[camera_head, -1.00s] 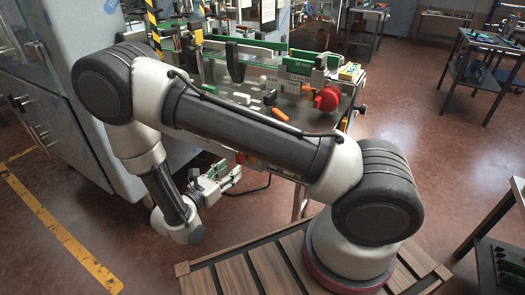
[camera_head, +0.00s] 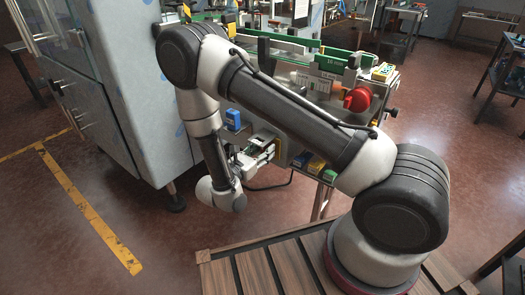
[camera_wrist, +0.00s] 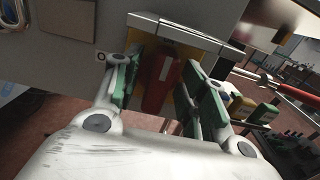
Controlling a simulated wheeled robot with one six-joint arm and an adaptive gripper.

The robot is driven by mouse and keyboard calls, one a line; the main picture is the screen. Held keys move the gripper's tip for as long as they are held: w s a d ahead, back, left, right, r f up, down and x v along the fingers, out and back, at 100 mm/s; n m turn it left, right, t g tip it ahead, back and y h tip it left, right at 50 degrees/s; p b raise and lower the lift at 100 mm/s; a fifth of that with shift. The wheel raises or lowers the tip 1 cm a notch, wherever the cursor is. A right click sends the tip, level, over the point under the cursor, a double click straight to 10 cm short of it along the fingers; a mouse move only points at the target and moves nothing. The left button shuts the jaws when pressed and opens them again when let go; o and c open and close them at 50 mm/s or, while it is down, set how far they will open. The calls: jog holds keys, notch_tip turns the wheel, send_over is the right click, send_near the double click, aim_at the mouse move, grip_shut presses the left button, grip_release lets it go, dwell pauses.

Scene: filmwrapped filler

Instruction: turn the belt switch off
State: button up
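The belt switch is a red handle (camera_wrist: 163,78) with a white stripe, on a yellow plate under a grey metal hood (camera_wrist: 186,30). The red handle cannot be made out there.
A red round knob (camera_head: 358,99) sits on the belt machine's near end. A blue box (camera_head: 233,119) is left of my gripper, and small coloured boxes (camera_head: 316,166) are right of it. A large grey cabinet (camera_head: 125,90) stands at left. Floor in front is clear.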

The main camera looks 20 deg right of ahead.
grip_shut()
jog(key=n, duration=0.4)
jog(key=shift+w+a+n, duration=0.1)
jog(key=shift+n, duration=0.3)
jog(key=n, duration=0.4)
jog(key=shift+w+a+f+n, duration=0.1)
jog(key=shift+w+n, duration=0.05)
jog(key=shift+n, duration=0.15)
jog(key=n, duration=0.4)
jog(key=shift+f, duration=0.15)
jog(key=shift+a+f+n, duration=0.1)
jog(key=shift+n, duration=2.1)
